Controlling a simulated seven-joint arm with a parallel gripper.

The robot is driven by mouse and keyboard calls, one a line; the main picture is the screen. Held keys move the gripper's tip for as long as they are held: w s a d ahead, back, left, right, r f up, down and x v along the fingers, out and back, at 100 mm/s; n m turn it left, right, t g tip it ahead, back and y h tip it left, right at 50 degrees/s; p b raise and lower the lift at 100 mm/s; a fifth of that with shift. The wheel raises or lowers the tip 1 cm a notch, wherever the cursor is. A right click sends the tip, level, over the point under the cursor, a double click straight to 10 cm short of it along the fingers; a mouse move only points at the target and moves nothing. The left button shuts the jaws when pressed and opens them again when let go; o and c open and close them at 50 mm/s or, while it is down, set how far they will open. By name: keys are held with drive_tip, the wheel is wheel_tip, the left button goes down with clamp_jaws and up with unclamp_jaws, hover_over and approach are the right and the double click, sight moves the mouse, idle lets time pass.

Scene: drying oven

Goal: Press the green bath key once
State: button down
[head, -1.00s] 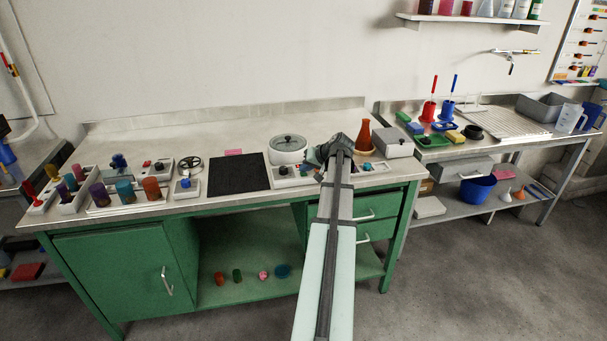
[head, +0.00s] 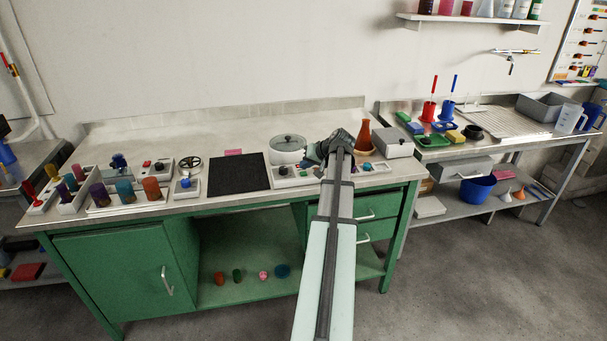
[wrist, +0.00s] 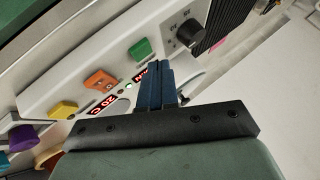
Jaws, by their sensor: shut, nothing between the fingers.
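The green key (wrist: 141,49) sits on a white control panel (wrist: 70,82) in the wrist view, beside a black knob (wrist: 188,32). An orange key (wrist: 100,80) and a yellow key (wrist: 63,110) lie in line with it to the lower left. My gripper (wrist: 153,68) is shut and empty, its blue fingers pointing at the panel just below the green key in the picture. A gap shows between the fingertips and the key, but its depth is unclear.
A white pot-like bath (head: 288,150), an orange flask (head: 363,137) and a grey box (head: 393,143) stand near my gripper. A black mat (head: 238,173) lies to the left. Small red displays (wrist: 103,103) sit beside the keys.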

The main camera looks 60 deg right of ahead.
sight(306, 174)
drive_tip(key=shift+r, duration=0.15)
drive_tip(key=shift+r, duration=2.4)
